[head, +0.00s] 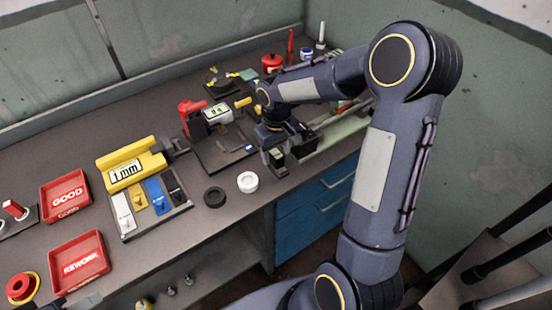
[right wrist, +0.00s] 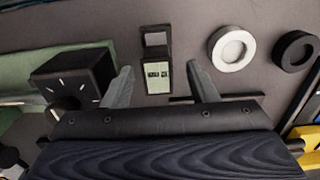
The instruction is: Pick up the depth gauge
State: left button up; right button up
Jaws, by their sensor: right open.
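A small black device with a pale display, which looks like the depth gauge (head: 277,158), stands near the front edge of the bench in the head view. In the right wrist view the gauge (right wrist: 154,76) shows its display face between and just beyond my fingertips. My right gripper (right wrist: 161,84) is open, with one grey finger on each side of the gauge's line. I see no contact between the fingers and the gauge. In the head view my right gripper (head: 284,148) is partly hidden by its own wrist.
A white ring (head: 248,182) and a black ring (head: 214,197) lie just left of the gauge. A dark dial block (right wrist: 72,78) stands close to the left finger in the wrist view. Red GOOD (head: 66,190) and REWORK (head: 80,262) trays lie farther left.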

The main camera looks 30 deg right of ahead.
aim_at(276, 154)
jog(key=f, duration=0.4)
jog(key=shift+w+d+p, duration=0.2)
jog(key=shift+w+p, duration=0.05)
jog(key=shift+p, duration=0.15)
jog(key=shift+f, duration=0.3)
grip_shut()
